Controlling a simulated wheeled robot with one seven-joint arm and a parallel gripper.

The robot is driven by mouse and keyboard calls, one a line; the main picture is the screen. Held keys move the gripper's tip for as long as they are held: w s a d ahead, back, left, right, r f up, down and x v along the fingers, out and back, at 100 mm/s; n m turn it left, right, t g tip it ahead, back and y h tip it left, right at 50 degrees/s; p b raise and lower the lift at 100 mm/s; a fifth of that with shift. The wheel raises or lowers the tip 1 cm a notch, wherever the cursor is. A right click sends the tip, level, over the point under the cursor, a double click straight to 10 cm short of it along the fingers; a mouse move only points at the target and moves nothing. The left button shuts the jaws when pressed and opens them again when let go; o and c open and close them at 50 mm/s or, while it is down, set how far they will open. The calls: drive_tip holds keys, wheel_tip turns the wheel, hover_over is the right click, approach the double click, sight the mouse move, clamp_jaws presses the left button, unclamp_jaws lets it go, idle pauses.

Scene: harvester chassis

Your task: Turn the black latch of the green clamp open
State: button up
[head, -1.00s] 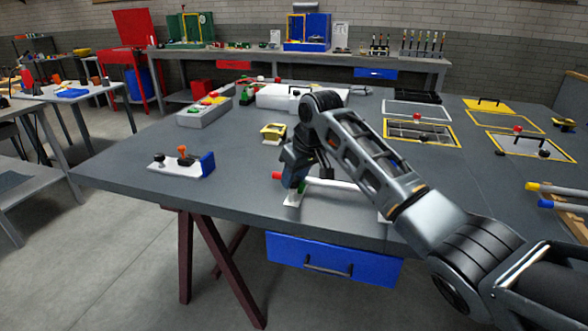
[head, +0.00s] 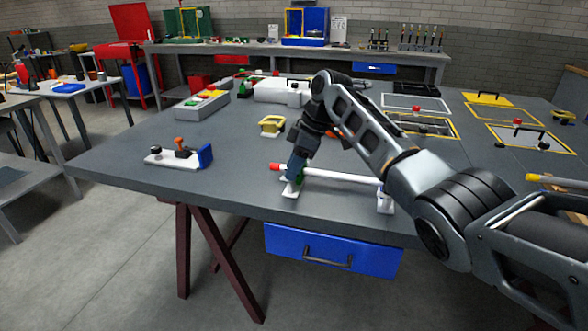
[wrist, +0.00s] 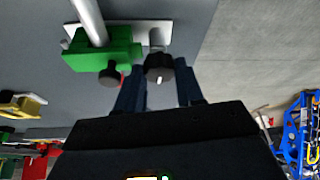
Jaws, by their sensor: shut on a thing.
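The green clamp (wrist: 92,56) sits on a white base plate (wrist: 152,27) around a pale rod (wrist: 90,20) in the wrist view. A black latch (wrist: 158,64) with a small white mark stands beside the green block, between my fingertips. Another black knob (wrist: 112,74) is on the clamp's near side. My gripper (wrist: 160,80) is shut on the black latch. In the head view my gripper (head: 295,176) reaches down at the rod's left end, and the green clamp (head: 301,181) shows only in part behind it.
The rod (head: 340,176) runs right from its red end (head: 275,167) to a white support (head: 385,199). A white fixture with a blue block (head: 205,156) stands left, a yellow part (head: 271,125) behind. The table's front edge is close; bare tabletop lies left.

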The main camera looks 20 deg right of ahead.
drive_tip(key=shift+n, duration=0.4)
drive_tip(key=o, duration=1)
drive_tip(key=shift+o, duration=0.2)
drive_tip(key=shift+r, duration=0.15)
drive_tip(key=w+v, duration=0.1)
drive_tip(key=v, duration=0.6)
drive_tip(key=shift+s+d+r+b, duration=0.15)
drive_tip(key=shift+s+r+b, duration=0.1)
drive_tip(key=shift+s+b, duration=0.15)
